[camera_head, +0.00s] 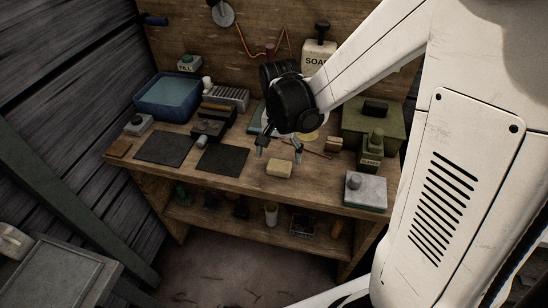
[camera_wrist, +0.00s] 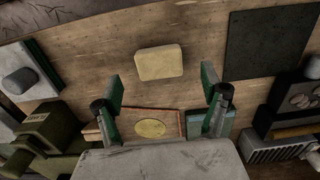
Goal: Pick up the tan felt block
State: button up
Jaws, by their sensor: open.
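The tan felt block (camera_head: 279,169) lies on the wooden bench top near its front edge. It shows in the wrist view (camera_wrist: 159,62) as a pale rounded rectangle, ahead of my fingers and roughly between their lines. My gripper (camera_head: 279,152) is open and empty. In the head view its two fingers hang just behind the block, apart from it. In the wrist view my gripper (camera_wrist: 165,85) has its two green-faced fingers spread wider than the block.
Dark mats (camera_head: 222,160) lie left of the block. A white-grey slab (camera_head: 366,192) and an olive bottle (camera_head: 372,151) stand to the right. A blue basin (camera_head: 168,97) is at the back left. A brown board with a yellow oval (camera_wrist: 150,128) lies below my fingers. Bare wood surrounds the block.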

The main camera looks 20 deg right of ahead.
aim_at(280, 165)
jog(key=shift+w+d+f+b, duration=0.1)
jog(key=shift+f+b, duration=0.1)
jog(key=shift+f, duration=1.25)
jog(key=shift+d+f+b, duration=0.1)
jog(key=shift+f+b, duration=0.1)
jog(key=shift+f, duration=1.2)
jog(key=shift+c, duration=0.3)
jog(key=c, duration=1.3)
jog(key=shift+r, duration=0.1)
